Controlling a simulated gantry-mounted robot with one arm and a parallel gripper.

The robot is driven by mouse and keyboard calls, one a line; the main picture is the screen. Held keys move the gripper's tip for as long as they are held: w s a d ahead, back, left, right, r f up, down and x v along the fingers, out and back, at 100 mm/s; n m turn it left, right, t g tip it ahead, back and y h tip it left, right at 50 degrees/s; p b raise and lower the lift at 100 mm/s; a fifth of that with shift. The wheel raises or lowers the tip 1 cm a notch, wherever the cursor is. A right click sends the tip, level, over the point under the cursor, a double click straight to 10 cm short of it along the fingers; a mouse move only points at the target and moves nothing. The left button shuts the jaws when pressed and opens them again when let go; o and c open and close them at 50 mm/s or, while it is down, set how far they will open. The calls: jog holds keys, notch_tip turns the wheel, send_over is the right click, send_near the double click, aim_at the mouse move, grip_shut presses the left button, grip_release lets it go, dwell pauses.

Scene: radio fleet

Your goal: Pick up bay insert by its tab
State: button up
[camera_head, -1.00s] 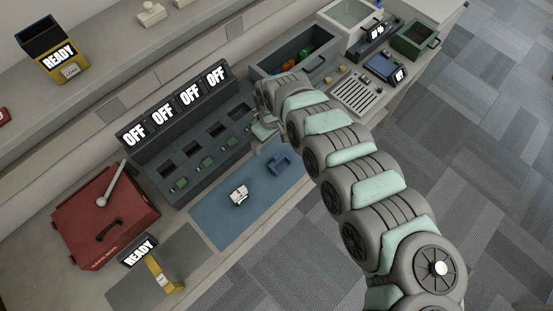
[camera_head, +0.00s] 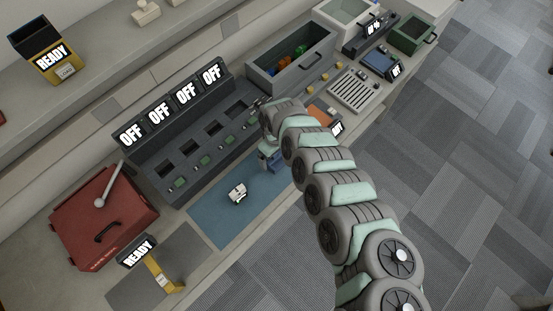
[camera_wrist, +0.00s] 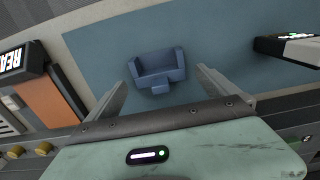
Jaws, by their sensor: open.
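The bay insert looks to be the small blue U-shaped piece (camera_wrist: 158,67) lying on the blue mat (camera_wrist: 215,50) in the wrist view. A small tab sticks out from its side nearest my gripper. My gripper (camera_wrist: 165,85) is open, with one finger to each side of the piece and the tab between them. No contact shows. In the head view my gripper (camera_head: 268,158) is over the right end of the mat, and my arm hides much of the insert (camera_head: 276,166).
A white device (camera_head: 237,193) lies on the mat; it also shows at the right of the wrist view (camera_wrist: 290,47). The dark bay rack (camera_head: 190,140) with OFF screens stands behind. An orange-topped unit (camera_head: 322,116) is to the right. A red case (camera_head: 103,217) is at left.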

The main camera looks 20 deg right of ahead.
jog(key=shift+s+f, duration=0.1)
jog(key=shift+f, duration=0.3)
jog(key=shift+c, duration=0.6)
jog(key=c, duration=1.3)
